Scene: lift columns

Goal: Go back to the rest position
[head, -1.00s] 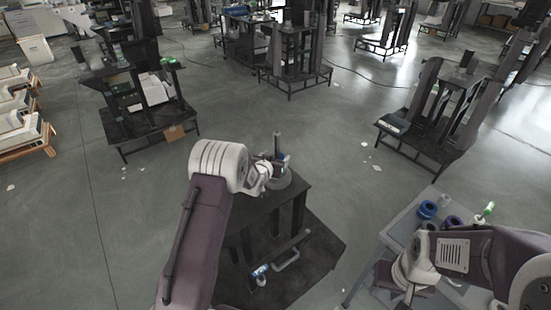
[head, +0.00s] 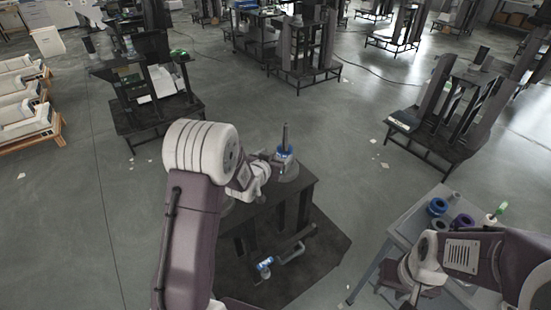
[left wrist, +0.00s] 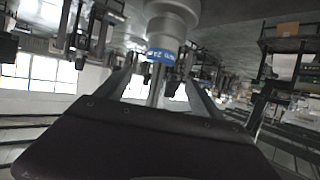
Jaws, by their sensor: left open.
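My left gripper (left wrist: 163,88) is open. In the left wrist view its two dark fingers stand on either side of a thin rod below a grey cylinder with a blue band (left wrist: 161,56); I cannot tell whether they touch. In the head view a dark upright post with a blue band (head: 286,151) stands on a grey round base on the dark stand. My left wrist is just left of it, and the fingertips are hard to make out. My right gripper (head: 414,292) hangs by the right table, its jaws too small to judge.
The dark stand (head: 318,240) has a low shelf with a blue-and-white item (head: 265,263). The grey table (head: 398,240) at right holds blue rings (head: 437,207), a purple ring (head: 463,221) and a green-topped item (head: 500,210). Open floor lies between this stand and other stands behind.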

